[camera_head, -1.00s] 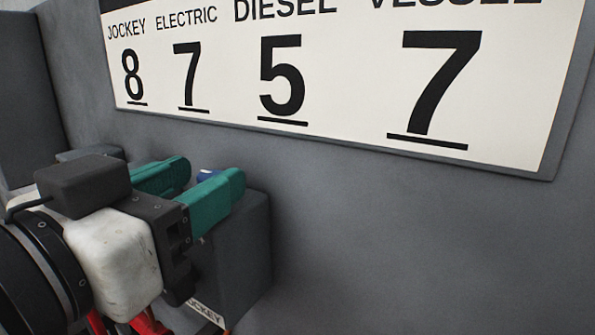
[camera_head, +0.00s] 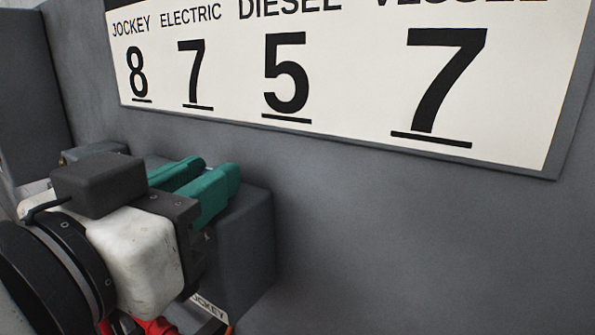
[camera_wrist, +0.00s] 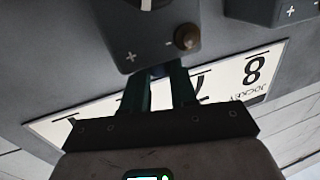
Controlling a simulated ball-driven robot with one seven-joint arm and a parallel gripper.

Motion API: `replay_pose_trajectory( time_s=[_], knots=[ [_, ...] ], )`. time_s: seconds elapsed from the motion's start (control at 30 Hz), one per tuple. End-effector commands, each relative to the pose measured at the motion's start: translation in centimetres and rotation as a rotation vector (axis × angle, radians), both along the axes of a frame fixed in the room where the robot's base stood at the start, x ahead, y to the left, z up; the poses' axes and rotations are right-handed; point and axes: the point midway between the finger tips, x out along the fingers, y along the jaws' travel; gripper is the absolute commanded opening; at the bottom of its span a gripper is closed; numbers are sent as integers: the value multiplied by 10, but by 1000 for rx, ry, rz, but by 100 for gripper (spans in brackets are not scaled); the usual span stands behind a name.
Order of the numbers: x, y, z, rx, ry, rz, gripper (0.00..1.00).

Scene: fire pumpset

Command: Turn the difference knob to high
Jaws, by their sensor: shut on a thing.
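My gripper (camera_head: 210,174) reaches from the left over the grey JOCKEY switch box (camera_head: 243,245) below the sign. Its two green fingers are close together. In the wrist view my gripper (camera_wrist: 158,80) has its fingers on either side of a small dark-blue part (camera_wrist: 157,70) at the edge of the switch box (camera_wrist: 140,38), and is shut on it. This looks like a knob, mostly hidden by the fingers; I cannot read its setting. The box face bears + and - marks, a dial (camera_wrist: 152,3) cut by the top edge, and a brown round stud (camera_wrist: 187,38).
A white sign (camera_head: 340,75) with pump labels and numbers is on the grey wall (camera_head: 430,240) above the box. The wall right of the box is clear. Another grey box (camera_wrist: 275,10) with a + mark shows at the wrist view's top right.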

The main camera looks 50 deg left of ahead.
Motion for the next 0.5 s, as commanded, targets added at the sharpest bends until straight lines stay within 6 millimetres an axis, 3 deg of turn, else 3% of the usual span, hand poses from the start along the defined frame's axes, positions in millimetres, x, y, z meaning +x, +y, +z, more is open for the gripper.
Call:
replay_pose_trajectory(
  time_s=[0.37, 0.4, 0.5],
  knots=[
    [-2, 2, 0, -1, -2, 41, 0],
    [-2, 2, 0, -1, -2, 41, 29],
    [-2, 2, 0, -1, -2, 41, 39]
  ],
)
